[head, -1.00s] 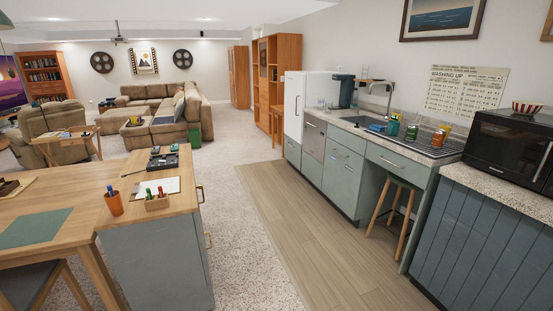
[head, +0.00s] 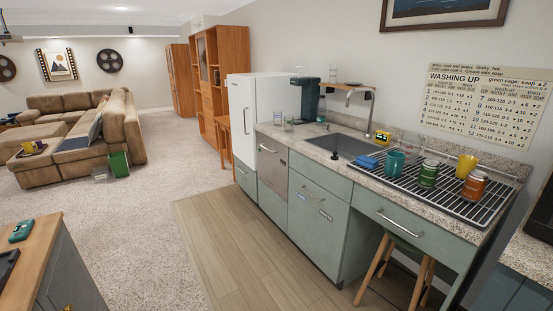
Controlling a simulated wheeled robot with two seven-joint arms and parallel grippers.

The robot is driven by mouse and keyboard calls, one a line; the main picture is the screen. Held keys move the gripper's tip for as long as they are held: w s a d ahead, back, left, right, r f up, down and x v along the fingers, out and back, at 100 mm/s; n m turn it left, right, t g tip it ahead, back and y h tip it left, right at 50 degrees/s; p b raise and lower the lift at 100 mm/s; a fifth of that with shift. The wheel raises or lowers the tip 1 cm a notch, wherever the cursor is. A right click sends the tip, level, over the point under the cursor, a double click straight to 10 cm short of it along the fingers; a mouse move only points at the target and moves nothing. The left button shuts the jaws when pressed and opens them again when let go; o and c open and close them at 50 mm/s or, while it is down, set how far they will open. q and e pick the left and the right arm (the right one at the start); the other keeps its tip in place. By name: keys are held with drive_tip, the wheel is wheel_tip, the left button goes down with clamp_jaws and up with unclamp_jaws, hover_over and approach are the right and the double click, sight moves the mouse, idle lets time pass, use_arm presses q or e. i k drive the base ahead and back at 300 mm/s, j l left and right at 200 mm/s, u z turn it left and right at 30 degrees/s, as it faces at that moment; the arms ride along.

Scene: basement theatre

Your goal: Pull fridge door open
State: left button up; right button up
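The white fridge (head: 243,115) stands at the far end of the kitchen counter, in the middle of the head view. Its door faces left, with a thin dark vertical handle near the door's far part. The door looks closed. The fridge's lower part is partly hidden by the counter and cabinets. Neither of my grippers is in view.
The counter (head: 360,178) with sink, drying rack and mugs runs along the right. A stool (head: 395,262) stands under it. A wooden desk (head: 25,262) is at lower left. Wood floor (head: 215,235) and carpet (head: 150,205) between are clear.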

sight(241, 89)
drive_tip(key=i+j+u, duration=0.3)
drive_tip(key=i, duration=1.15)
drive_tip(key=i+l+u, duration=0.2)
drive_tip(key=i+u, duration=0.15)
drive_tip(key=i, duration=1.05)
